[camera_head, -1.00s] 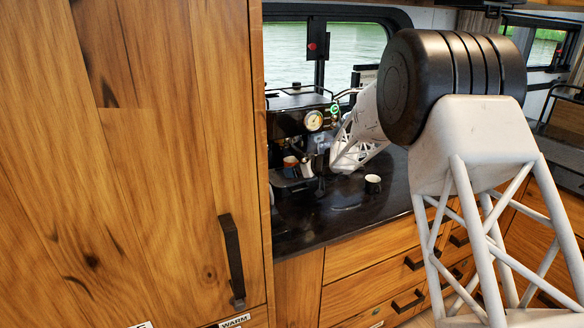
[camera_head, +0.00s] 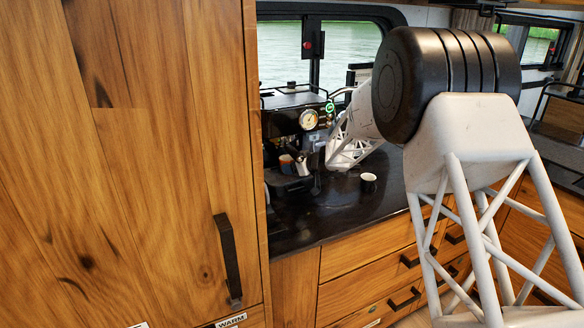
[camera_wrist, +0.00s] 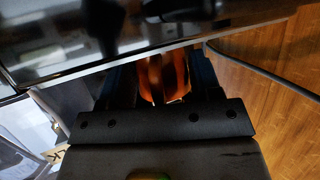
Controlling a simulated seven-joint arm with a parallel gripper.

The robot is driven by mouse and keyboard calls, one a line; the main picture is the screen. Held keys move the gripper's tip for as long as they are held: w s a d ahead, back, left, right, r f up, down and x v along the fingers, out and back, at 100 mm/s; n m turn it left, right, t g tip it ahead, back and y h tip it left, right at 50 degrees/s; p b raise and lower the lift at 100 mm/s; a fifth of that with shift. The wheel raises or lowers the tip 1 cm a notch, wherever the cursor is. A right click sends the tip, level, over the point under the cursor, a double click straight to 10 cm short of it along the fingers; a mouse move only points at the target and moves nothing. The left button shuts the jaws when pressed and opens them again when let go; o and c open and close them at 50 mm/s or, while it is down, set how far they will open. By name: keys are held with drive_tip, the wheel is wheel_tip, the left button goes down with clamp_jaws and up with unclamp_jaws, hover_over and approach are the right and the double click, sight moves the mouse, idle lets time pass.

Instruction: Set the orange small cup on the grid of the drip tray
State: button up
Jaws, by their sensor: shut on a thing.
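The orange small cup (camera_head: 286,162) is at the front of the black coffee machine (camera_head: 290,118), low under its group head. In the wrist view the orange cup (camera_wrist: 165,78) sits between my fingers, partly hidden by the dark gripper body. My gripper (camera_wrist: 163,88) is shut on it. In the head view my arm reaches in from the right. The drip tray (camera_head: 290,183) juts out at the machine's base, close to the cup. I cannot tell whether the cup touches its grid.
A small white cup with dark contents (camera_head: 368,182) stands on the dark counter (camera_head: 330,208) right of the machine. A tall wooden cabinet (camera_head: 160,150) fills the left. The counter in front of the machine is clear.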

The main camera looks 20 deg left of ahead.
drive_tip(key=shift+r, duration=0.25)
drive_tip(key=s+d, duration=0.4)
drive_tip(key=d, duration=1)
drive_tip(key=s+d, duration=0.5)
drive_tip(key=d, duration=0.9)
drive_tip(key=s+d, duration=0.5)
drive_tip(key=d, duration=0.9)
drive_tip(key=shift+d, duration=0.35)
drive_tip(key=shift+f, duration=0.1)
